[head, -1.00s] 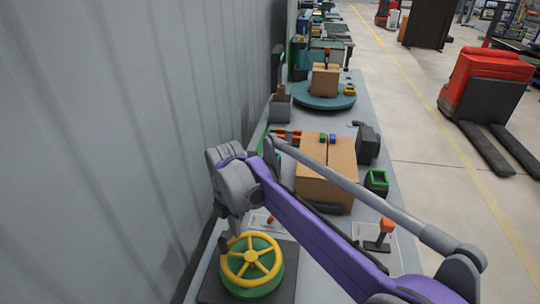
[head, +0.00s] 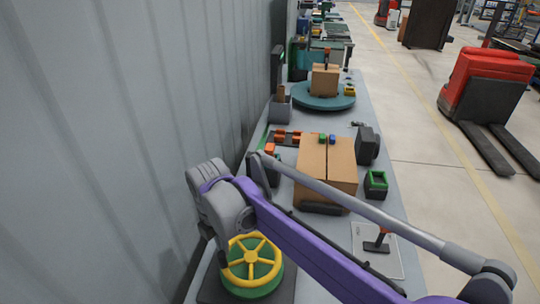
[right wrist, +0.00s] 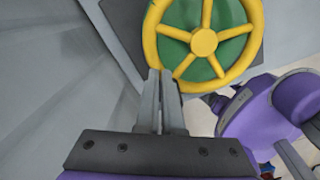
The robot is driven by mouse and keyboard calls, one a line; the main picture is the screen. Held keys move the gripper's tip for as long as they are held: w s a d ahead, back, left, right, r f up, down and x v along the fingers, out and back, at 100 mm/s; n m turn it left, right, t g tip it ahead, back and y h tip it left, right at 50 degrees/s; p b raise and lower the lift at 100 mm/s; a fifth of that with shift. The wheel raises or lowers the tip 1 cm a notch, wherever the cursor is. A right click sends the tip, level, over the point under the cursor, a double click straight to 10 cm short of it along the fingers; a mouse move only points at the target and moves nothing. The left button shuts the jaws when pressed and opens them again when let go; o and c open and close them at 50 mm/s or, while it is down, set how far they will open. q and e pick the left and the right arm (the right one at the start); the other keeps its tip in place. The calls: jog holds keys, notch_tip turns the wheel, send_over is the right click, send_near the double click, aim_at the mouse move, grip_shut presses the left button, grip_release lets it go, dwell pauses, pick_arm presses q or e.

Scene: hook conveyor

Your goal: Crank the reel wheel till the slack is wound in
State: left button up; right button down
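The reel wheel (head: 250,259) is a yellow spoked ring over a green drum, on a dark base at the near left of the bench. It also shows at the top of the right wrist view (right wrist: 204,41). My right arm comes in from the right, and its wrist stands just beyond and left of the wheel. In the right wrist view the fingers of my right gripper (right wrist: 160,78) are close together at the near-left part of the yellow rim and look closed on it. In the head view the arm hides the fingertips. My left gripper is not in view. No slack line can be made out.
A cardboard box (head: 325,172) stands beyond the wheel, with a green-rimmed bin (head: 376,184) and a red-handled lever (head: 380,240) to its right. A teal turntable (head: 322,104) carries another box. A grey ribbed wall (head: 110,120) rises close on the left.

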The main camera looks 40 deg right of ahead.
aim_at(238, 280)
jog(key=shift+s+a, duration=0.3)
jog(key=shift+a, duration=0.15)
jog(key=shift+s+a+p, duration=0.15)
jog(key=shift+s+a, duration=0.1)
jog(key=shift+s, duration=0.65)
jog(key=shift+s+a+p, duration=0.15)
jog(key=shift+s+a, duration=0.1)
jog(key=shift+s, duration=0.6)
jog(key=shift+s+d+p, duration=0.15)
jog(key=shift+s+d, duration=0.05)
jog(key=shift+s, duration=0.7)
jog(key=shift+s+d+p, duration=0.15)
jog(key=shift+s, duration=0.7)
